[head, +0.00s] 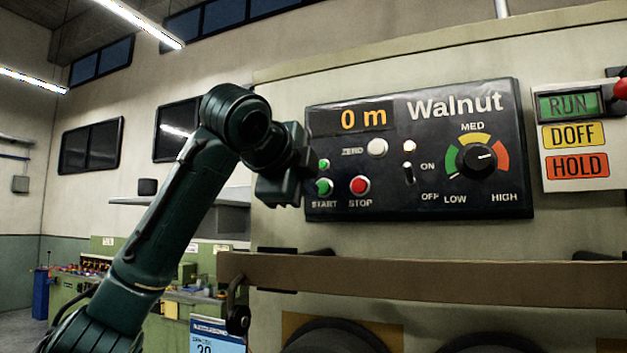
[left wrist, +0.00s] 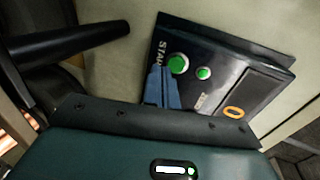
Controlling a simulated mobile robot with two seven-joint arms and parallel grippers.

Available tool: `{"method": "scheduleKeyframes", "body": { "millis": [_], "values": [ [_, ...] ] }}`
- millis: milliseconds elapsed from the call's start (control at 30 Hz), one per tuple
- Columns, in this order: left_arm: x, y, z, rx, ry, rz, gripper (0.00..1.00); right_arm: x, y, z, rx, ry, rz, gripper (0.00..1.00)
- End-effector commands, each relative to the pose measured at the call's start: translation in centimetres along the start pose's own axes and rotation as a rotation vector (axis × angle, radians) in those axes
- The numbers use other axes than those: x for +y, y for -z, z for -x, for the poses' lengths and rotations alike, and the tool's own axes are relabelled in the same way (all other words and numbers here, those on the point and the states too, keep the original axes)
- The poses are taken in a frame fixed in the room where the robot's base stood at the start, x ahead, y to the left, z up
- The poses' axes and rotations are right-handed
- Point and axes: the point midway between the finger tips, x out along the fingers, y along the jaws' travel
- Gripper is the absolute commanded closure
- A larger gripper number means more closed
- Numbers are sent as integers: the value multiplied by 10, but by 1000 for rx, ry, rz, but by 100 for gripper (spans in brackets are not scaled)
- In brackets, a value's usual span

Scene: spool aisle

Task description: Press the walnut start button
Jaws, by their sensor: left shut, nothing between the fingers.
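The dark Walnut control panel (head: 430,205) is on the machine front. Its green START button (head: 323,187) is at the lower left, beside the red STOP button (head: 360,185). My left gripper (head: 303,160) is in front of the panel's left edge, shut and empty. In the left wrist view, my shut blue fingers (left wrist: 161,85) appear right beside the green START button (left wrist: 178,64), which is uncovered. I cannot tell whether the tips touch the panel. A smaller green light (left wrist: 203,73) sits next to that button. My right gripper is not in view.
A brown bar (head: 430,280) crosses below. A RUN/DOFF/HOLD sign (head: 573,135) is at right, with RUN bright green.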

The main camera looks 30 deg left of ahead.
Motion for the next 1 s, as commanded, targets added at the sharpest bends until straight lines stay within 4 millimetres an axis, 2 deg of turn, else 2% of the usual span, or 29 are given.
{"method": "scheduleKeyframes", "body": {
  "millis": [200, 633, 833, 1000],
  "values": [
    [-8, 0, -21, -1, -1, 1, 100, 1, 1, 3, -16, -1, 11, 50],
    [-8, 0, -25, 0, 0, 1, 100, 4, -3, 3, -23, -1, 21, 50],
    [-14, 1, -42, 1, 0, 1, 100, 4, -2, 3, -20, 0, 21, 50],
    [-15, 0, -42, -1, 6, 1, 100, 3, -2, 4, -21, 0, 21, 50]
  ]
}}
